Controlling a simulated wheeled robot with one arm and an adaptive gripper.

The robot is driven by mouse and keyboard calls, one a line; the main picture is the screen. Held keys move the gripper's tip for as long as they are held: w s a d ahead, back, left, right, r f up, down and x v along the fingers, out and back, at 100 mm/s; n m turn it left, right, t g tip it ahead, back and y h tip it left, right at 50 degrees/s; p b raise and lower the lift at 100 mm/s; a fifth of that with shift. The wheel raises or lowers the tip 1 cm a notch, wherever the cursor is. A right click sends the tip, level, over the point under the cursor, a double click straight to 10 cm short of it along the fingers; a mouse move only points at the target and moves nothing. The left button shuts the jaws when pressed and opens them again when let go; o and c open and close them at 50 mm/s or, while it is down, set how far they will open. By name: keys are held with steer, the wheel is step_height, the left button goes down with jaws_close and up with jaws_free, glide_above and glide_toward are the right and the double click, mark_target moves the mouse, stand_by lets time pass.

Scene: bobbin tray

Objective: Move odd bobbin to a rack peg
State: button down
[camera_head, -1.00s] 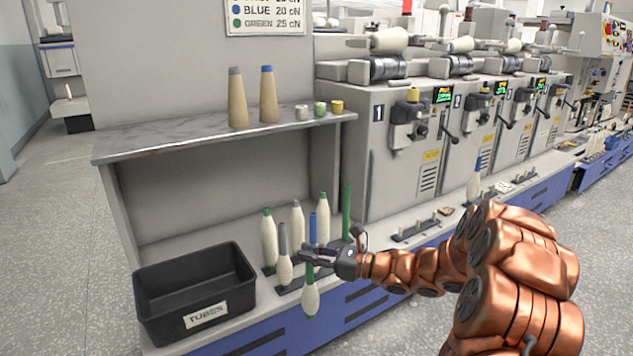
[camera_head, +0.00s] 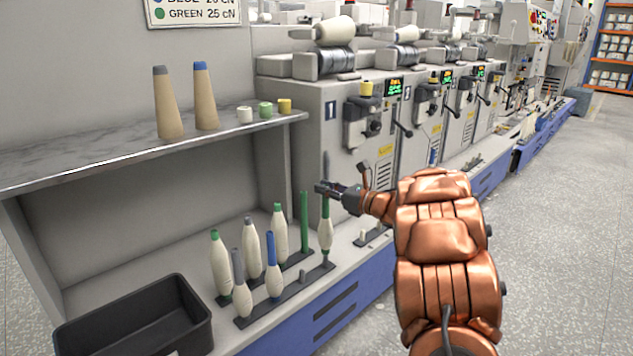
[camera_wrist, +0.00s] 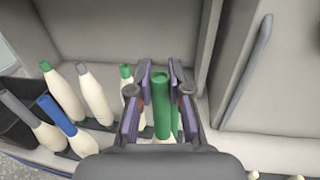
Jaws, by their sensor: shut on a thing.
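My gripper (camera_head: 326,190) is shut on the green tip of a white bobbin (camera_head: 326,236), which hangs upright over the right end of the front dark tray strip (camera_head: 300,292). I cannot tell whether its foot touches the strip. In the wrist view the held bobbin's green tip (camera_wrist: 161,90) is between the fingers. Left of it in the front strip stand a blue-tipped bobbin (camera_head: 273,272) and a grey-tipped one (camera_head: 239,285). In the back row are two green-tipped bobbins (camera_head: 220,265), a grey-tipped bobbin (camera_head: 251,250) and a bare green tube (camera_head: 304,220). A pegged rack (camera_head: 370,239) is partly hidden behind my arm.
A black bin (camera_head: 190,338) stands at the front left. A shelf (camera_head: 100,151) above the bobbins carries two cones (camera_head: 168,105) and several small spools (camera_head: 265,110). Machines (camera_head: 345,130) line the back right. The floor at right is clear.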

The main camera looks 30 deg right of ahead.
mark_target(327, 207)
steer(key=shift+w+d+r, duration=0.2)
steer(key=shift+w+d, duration=0.1)
steer(key=shift+d, duration=0.3)
steer(key=shift+w+a+f, duration=0.1)
steer(key=shift+f, duration=0.55)
steer(key=shift+w+a+f, duration=0.1)
steer(key=shift+f, duration=0.55)
steer(key=shift+s+f, duration=0.1)
steer(key=shift+f, duration=1.4)
steer(key=shift+b, duration=1.75)
steer(key=shift+f+b, duration=0.6)
steer(key=shift+b, duration=0.1)
steer(key=c, duration=1.4)
jaws_free()
steer(key=shift+o, duration=0.2)
